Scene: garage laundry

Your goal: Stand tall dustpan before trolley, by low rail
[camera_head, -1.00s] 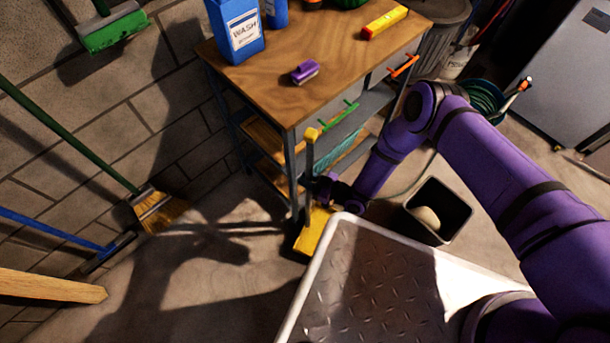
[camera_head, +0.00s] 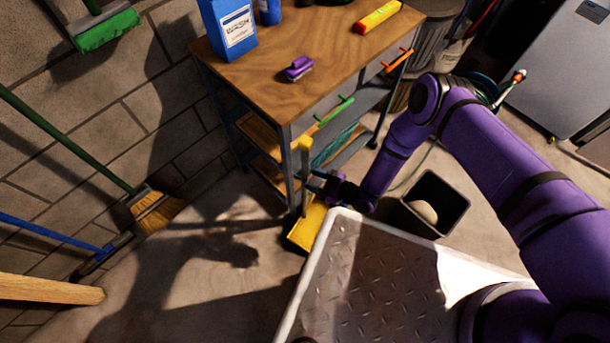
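The tall dustpan (camera_head: 306,227) is yellow, with a long upright handle. It stands upright at the front leg of the wooden-topped trolley (camera_head: 270,88), its pan at floor level. My gripper (camera_head: 318,186) is at the handle, a little above the pan. The fingers are small and dark here, and I cannot tell whether they are closed on the handle. The trolley has a green rail (camera_head: 335,109) and an orange rail (camera_head: 398,61) on its front. Part of the pan is hidden behind the edge of my base.
A dark bin (camera_head: 448,190) with a pale round thing inside stands right of my gripper. Brooms (camera_head: 155,208) lean at the left wall. A blue wash bottle (camera_head: 230,28) and a purple brush (camera_head: 299,67) are on the trolley. The floor left of the dustpan is clear.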

